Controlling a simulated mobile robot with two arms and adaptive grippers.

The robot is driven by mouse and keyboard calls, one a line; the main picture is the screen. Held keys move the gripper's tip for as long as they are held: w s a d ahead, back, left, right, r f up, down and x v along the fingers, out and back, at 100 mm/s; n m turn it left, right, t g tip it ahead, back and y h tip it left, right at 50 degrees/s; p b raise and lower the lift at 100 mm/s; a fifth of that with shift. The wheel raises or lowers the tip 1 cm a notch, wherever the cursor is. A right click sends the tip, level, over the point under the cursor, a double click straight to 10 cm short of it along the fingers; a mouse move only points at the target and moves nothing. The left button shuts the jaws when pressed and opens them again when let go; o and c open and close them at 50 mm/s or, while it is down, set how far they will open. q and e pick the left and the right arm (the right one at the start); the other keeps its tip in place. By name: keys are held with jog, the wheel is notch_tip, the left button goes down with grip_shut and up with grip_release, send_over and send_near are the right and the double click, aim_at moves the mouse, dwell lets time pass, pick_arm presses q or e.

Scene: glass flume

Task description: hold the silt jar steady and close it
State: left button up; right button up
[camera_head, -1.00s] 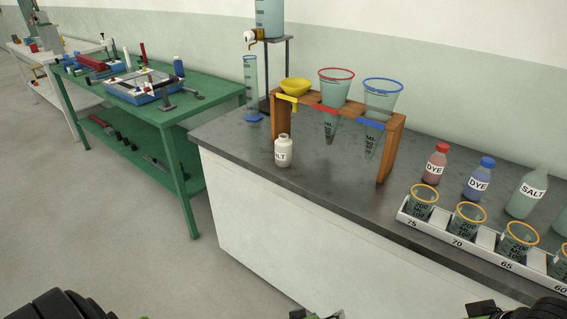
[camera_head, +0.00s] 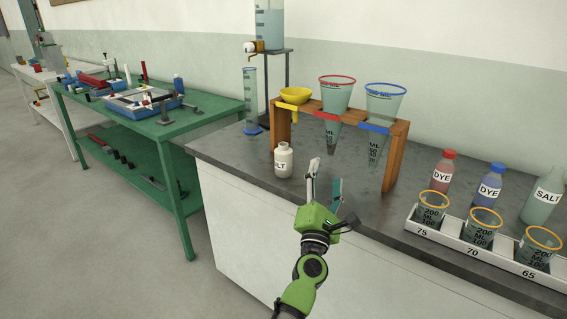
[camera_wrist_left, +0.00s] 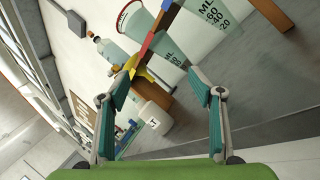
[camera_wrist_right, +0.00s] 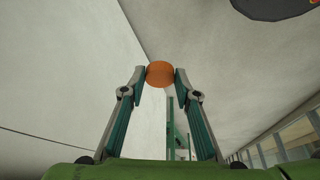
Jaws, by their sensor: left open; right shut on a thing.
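The silt jar (camera_head: 283,164) is a small white bottle, upright on the grey counter near its left end. Its narrow neck shows no orange lid. My left gripper (camera_head: 326,178) is open and empty, just right of the jar and apart from it. In the left wrist view the jar (camera_wrist_left: 152,120) shows between the open fingers (camera_wrist_left: 158,84), closer to the left one. My right gripper (camera_wrist_right: 160,80) is shut on a round orange lid (camera_wrist_right: 159,73), seen only in the right wrist view, away from the jar.
A wooden rack (camera_head: 396,157) with a yellow funnel (camera_head: 295,95) and two large cones stands behind the jar. At right are dye bottles (camera_head: 443,172), a salt bottle (camera_head: 543,196) and a tray of beakers (camera_head: 450,240). A green bench (camera_head: 215,95) stands at left.

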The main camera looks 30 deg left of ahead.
pick_arm(q)
jog(key=a+n+g+y, duration=0.1)
jog(key=a+n+y, duration=0.1)
jog(key=n, duration=0.1)
jog(key=w+a+n+g+y, duration=0.1)
jog(key=a+n+g, duration=0.1)
jog(key=n, duration=0.1)
jog(key=a+n+g+y, duration=0.1)
jog(key=a+n+y, duration=0.1)
jog(key=n, duration=0.1)
jog(key=shift+w+f+y, duration=0.2)
jog(key=shift+f+y, duration=0.1)
jog(key=shift+f, duration=0.05)
jog(key=a+f+n+g, duration=0.1)
jog(key=n, duration=0.1)
jog(key=a+f+n+g, duration=0.1)
jog(key=n+g, duration=0.1)
jog(key=a+f+n+g+y, duration=0.1)
jog(key=n+g, duration=0.1)
jog(key=shift+f+n, duration=0.1)
jog(key=shift+n, duration=0.3)
jog(key=shift+s+a+f+n+g, duration=0.15)
jog(key=shift+a+f+n+g, duration=0.1)
jog(key=shift+f+n+g, duration=0.2)
jog(key=shift+r, duration=0.1)
